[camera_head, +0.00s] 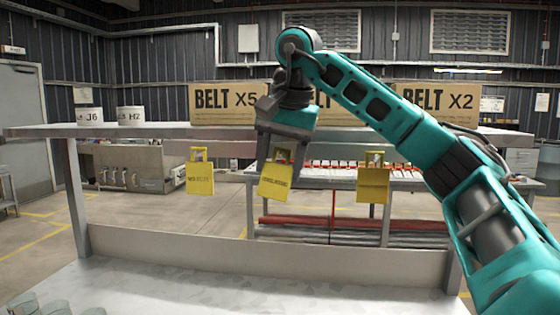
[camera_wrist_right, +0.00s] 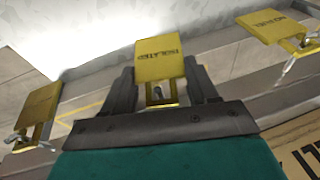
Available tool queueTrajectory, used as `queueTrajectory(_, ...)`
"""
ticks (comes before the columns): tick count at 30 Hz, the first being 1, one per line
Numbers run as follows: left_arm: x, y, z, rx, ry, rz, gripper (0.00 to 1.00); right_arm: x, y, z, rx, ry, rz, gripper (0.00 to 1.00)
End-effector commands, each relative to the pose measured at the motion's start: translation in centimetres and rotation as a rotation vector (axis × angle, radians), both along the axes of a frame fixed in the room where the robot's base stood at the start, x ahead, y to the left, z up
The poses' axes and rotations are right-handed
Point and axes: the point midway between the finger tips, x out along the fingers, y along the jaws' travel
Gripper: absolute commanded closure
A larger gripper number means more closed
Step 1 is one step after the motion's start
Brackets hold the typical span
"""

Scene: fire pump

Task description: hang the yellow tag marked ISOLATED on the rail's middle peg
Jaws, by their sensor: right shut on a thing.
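The yellow ISOLATED tag (camera_head: 275,187) is held by my right gripper (camera_head: 281,165) in front of the shelf. In the right wrist view the ISOLATED tag (camera_wrist_right: 158,62) sits between the two fingers of my right gripper (camera_wrist_right: 160,88), its lettering readable. A small dark piece shows inside its loop; I cannot tell whether it is the middle peg. The rail seems to run along the shelf's front edge (camera_head: 140,131). One yellow tag (camera_head: 200,180) hangs left of the held one and another (camera_head: 373,186) hangs right. My left gripper is not in view.
Boxes marked BELT X5 (camera_head: 222,101) and BELT X2 (camera_head: 440,103) stand on the shelf with another box between them, partly behind my arm. White containers J6 (camera_head: 90,116) and HZ (camera_head: 131,117) stand at left.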

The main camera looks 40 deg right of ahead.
Motion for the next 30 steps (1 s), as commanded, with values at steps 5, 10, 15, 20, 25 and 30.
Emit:
queueTrajectory(5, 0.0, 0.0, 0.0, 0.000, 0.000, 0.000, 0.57, 0.0, 0.0, 0.0, 0.000, 0.000, 0.000, 0.35)
queueTrajectory(10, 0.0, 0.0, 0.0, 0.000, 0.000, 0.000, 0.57, 0.0, 0.0, 0.0, 0.000, 0.000, 0.000, 0.19)
queueTrajectory(15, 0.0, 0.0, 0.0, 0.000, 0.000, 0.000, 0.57, 0.0, 0.0, 0.0, 0.000, 0.000, 0.000, 0.12)
queueTrajectory(20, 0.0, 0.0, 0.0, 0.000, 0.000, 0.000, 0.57, 0.0, 0.0, 0.1, 0.000, 0.000, 0.000, 0.12)
queueTrajectory(25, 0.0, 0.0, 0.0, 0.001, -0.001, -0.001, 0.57, -0.4, 0.2, 1.6, 0.001, -0.003, 0.001, 0.12)
queueTrajectory(30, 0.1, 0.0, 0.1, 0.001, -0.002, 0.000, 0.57, -1.1, 0.3, 3.8, -0.001, -0.004, 0.001, 0.12)
